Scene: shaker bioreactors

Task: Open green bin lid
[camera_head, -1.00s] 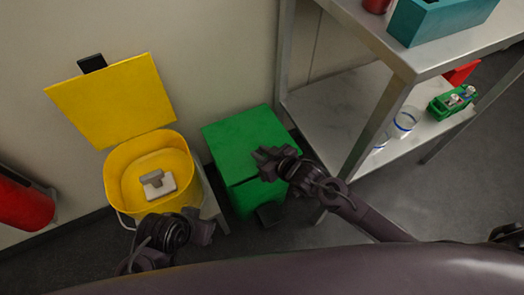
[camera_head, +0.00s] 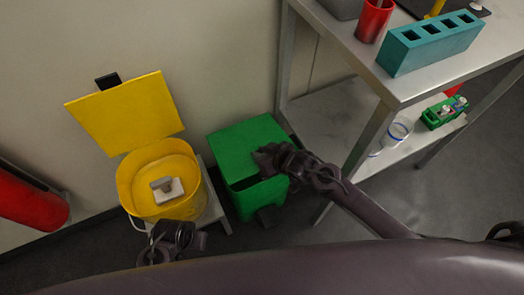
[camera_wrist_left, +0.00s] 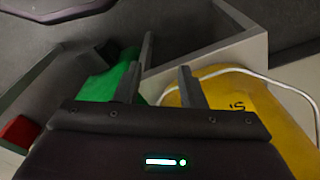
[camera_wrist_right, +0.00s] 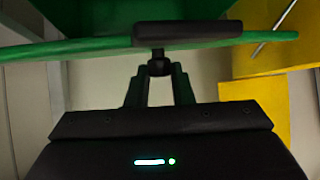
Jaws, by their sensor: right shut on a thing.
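The green bin (camera_head: 258,204) stands on the floor between the yellow bin and the metal table. Its green lid (camera_head: 245,142) is raised slightly at the front, with a dark gap beneath. My right gripper (camera_head: 268,158) is at the lid's front edge. In the right wrist view the gripper (camera_wrist_right: 160,72) is shut on the stem of the lid's black handle (camera_wrist_right: 188,31), and the lid (camera_wrist_right: 70,48) shows nearly edge-on. My left gripper (camera_wrist_left: 167,55) is open and empty; in the head view it (camera_head: 175,235) is in front of the yellow bin.
The yellow bin (camera_head: 135,190) has its lid (camera_head: 128,112) up and a pale handled object (camera_head: 166,190) inside. The metal table (camera_head: 390,78) stands close at the right, with a leg beside the green bin. A red cylinder (camera_head: 30,205) is at far left.

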